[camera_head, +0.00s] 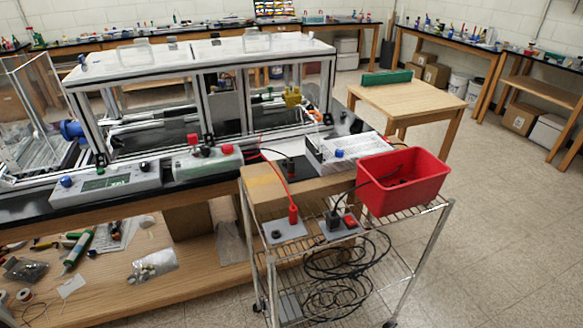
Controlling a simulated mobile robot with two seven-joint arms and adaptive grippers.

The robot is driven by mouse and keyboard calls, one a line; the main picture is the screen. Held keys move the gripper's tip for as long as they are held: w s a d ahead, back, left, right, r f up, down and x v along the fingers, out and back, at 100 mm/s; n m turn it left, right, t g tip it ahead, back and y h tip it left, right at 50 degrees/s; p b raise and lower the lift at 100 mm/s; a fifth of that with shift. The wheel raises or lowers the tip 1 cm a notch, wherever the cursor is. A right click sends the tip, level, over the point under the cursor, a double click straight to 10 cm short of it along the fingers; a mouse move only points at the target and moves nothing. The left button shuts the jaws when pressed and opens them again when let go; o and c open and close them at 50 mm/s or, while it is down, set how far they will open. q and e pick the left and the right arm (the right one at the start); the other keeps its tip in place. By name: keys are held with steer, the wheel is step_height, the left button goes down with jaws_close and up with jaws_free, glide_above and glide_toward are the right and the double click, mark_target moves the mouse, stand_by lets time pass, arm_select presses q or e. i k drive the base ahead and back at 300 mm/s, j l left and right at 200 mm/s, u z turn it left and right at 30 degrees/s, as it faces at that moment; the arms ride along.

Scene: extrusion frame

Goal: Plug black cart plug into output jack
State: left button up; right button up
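A wire cart (425,240) stands in front of the bench. On its top shelf a grey plate (287,231) holds an upright red plug (293,214) with a red cable and a black jack (275,234). Beside it a second grey plate carries an upright black plug (333,220) and a red piece (349,221); the black plug appears seated in that plate. Which jack is the output jack I cannot tell. Neither of my grippers is in view.
A red bin (402,181) sits on the cart's right, with a black cable running into it. Coiled black cables (340,290) lie on the lower shelf. A framed enclosure (200,85) and a grey meter box (105,187) stand on the bench.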

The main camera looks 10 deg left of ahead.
mark_target(290, 163)
steer(key=i+l+u, duration=0.1)
steer(key=l+u, duration=0.15)
steer(key=l, duration=0.95)
steer(key=l+u, duration=0.3)
steer(key=l, duration=0.9)
